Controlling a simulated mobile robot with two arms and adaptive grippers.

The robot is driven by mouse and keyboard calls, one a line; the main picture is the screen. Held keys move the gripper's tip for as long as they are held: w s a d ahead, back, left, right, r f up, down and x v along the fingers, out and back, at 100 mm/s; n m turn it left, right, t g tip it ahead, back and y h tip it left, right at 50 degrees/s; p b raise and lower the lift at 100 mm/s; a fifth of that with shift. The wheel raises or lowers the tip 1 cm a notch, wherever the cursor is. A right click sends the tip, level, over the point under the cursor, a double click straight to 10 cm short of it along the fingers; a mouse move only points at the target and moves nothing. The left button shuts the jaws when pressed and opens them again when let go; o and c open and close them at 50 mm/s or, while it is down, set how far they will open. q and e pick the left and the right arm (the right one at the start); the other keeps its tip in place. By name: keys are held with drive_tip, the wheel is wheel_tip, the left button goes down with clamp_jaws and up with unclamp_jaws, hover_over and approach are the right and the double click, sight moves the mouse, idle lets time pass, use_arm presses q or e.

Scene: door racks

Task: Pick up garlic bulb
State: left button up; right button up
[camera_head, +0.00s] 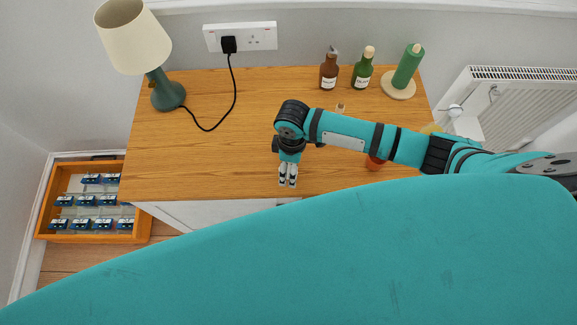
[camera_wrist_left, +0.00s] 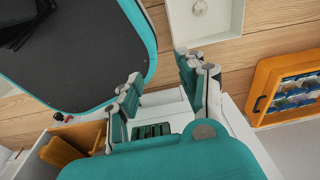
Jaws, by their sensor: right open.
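I cannot make out a garlic bulb for certain in either view. A small pale, cork-like top (camera_head: 340,107) shows behind my right arm in the head view; the arm hides what is below it. My right gripper (camera_head: 288,183) points down over the front edge of the wooden cabinet top (camera_head: 210,165). It is open, with its fingers close together and nothing visible between them. My left gripper (camera_wrist_left: 160,75) shows only in the left wrist view, open, with no object between its fingers.
A reddish object (camera_head: 375,163) is partly hidden by my right arm. An orange-framed case (camera_head: 142,230) lies at lower left. The cabinet's left-middle is clear.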

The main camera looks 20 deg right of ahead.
drive_tip(key=shift+f, duration=0.5)
drive_tip(key=shift+s+f, duration=0.1)
drive_tip(key=shift+f, duration=0.1)
drive_tip(key=c, duration=1.2)
use_arm(q)
drive_tip(key=shift+s, duration=0.45)
use_arm(e)
drive_tip(key=shift+o, duration=0.2)
drive_tip(key=shift+r, duration=0.1)
